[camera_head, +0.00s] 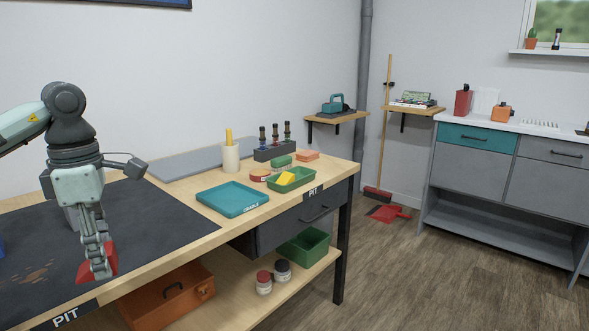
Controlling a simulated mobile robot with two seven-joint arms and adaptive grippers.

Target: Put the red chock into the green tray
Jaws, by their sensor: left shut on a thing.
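My left gripper (98,268) points down over the front left of the workbench, above the dark mat. It is shut on the red chock (111,257), whose red sides show on both sides of the fingers; the fingers hide its middle. I cannot tell whether the chock touches the mat. The green tray (273,186) stands on the bench's right part, well to the right of the gripper, with a yellow block (286,179) in it. My right gripper is not in view.
A teal tray (232,199) lies between the gripper and the green tray. Behind stand a cream cup (231,159), a dark bottle rack (275,151), a green item (281,161) and an orange block (307,155). A green bin (304,246) and orange toolbox (167,299) sit on the lower shelf.

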